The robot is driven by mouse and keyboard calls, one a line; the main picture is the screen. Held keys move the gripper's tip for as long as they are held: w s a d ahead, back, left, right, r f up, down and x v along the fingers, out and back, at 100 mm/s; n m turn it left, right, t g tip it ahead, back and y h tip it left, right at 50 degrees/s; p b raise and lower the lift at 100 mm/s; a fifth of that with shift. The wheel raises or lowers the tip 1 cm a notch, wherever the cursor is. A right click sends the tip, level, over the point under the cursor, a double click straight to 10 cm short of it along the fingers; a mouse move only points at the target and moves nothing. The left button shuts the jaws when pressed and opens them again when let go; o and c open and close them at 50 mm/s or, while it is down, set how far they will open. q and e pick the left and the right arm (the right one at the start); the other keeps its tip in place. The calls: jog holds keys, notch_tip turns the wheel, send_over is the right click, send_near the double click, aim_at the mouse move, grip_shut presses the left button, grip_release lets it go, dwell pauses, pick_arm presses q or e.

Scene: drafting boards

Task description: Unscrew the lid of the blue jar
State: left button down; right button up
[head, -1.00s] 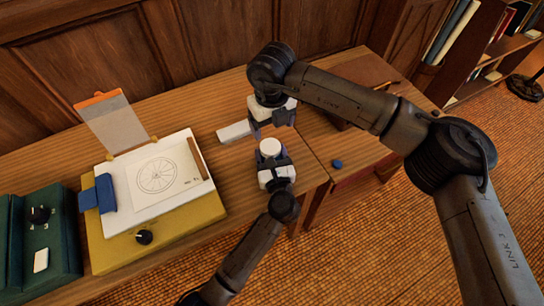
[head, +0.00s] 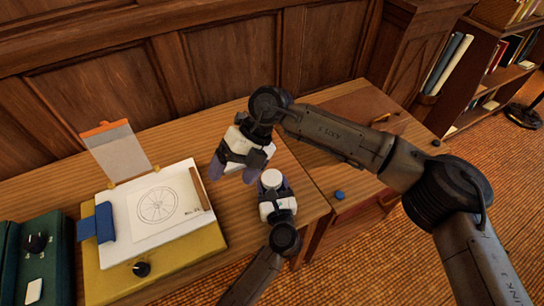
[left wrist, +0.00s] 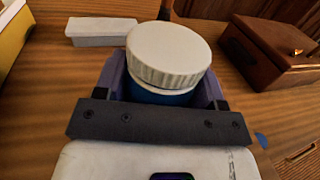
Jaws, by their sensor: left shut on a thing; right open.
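The blue jar (left wrist: 160,97) stands upright between the fingers of my left gripper (head: 273,188), which is shut on it. Its wide white ribbed lid (left wrist: 168,52) sits on top, and the lid also shows in the head view (head: 271,179). In the left wrist view a narrow pale band shows between lid and blue body; the jar's lower part is hidden by the gripper. My right gripper (head: 235,176) is open and empty, just left of the lid and apart from it, with its fingers pointing down.
A white box (left wrist: 100,32) lies behind the jar. A brown wooden box (left wrist: 272,50) is at the right. A small blue object (head: 339,195) lies on the right-hand surface. A yellow drafting board (head: 190,245) and a green case (head: 58,262) stand left. A wood-panelled wall runs behind.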

jog(key=w+a+r+m+y, duration=0.3)
jog(key=a+r+m+y, duration=0.5)
jog(key=r+y, duration=0.35)
jog(key=w+d+r+m+t, duration=0.2)
jog(key=w+r+m+t, duration=0.1)
jog(key=w+m+t, duration=1.05)
jog(key=m+g+h, duration=0.8)
jog(key=m+h, duration=0.9)
jog(key=m, duration=0.1)
send_over(272, 177)
jog(key=a, duration=0.1)
jog(key=f, duration=1.7)
jog(key=shift+w+f, duration=0.2)
jog(key=shift+f, duration=0.2)
jog(key=shift+s+d+f+h, duration=0.15)
jog(key=shift+s+d+h, duration=0.1)
jog(key=shift+d+h, duration=0.15)
jog(key=shift+d+f+m, duration=0.1)
jog(key=shift+f+m, duration=0.15)
jog(key=shift+f, duration=3.65)
